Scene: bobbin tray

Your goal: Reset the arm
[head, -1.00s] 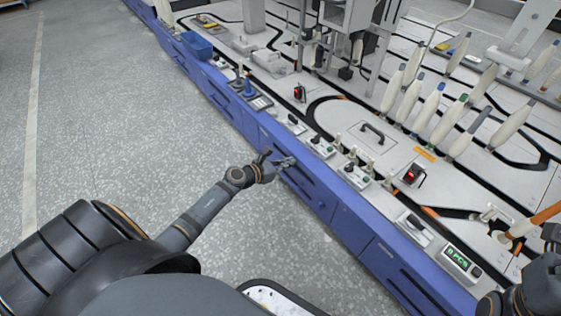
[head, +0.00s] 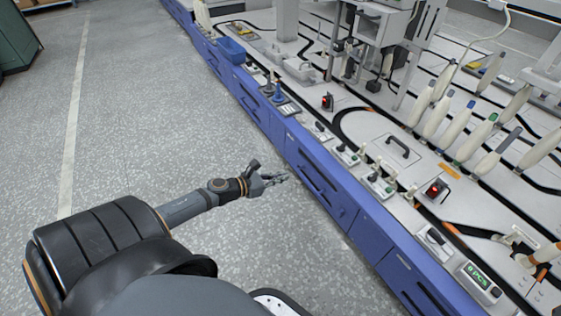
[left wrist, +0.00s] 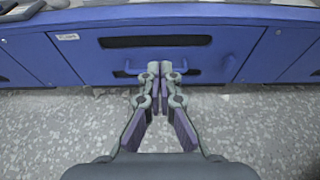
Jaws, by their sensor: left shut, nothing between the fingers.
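My left gripper (head: 275,180) is stretched out over the grey floor, short of the blue front of the machine. It is shut and holds nothing. In the left wrist view its fingers (left wrist: 160,72) are together, in front of a blue cabinet panel (left wrist: 252,50) with a dark slot and a handle. I cannot tell from the pictures whether the fingertips touch the panel; in the head view they look apart from it. My right gripper does not show in the head view.
The long blue-sided machine (head: 375,245) runs diagonally along the right. On its top stand several white bobbins (head: 435,116), a blue bin (head: 231,49), a black handle (head: 398,147) and a green display (head: 477,276). The floor (head: 130,130) on the left is clear.

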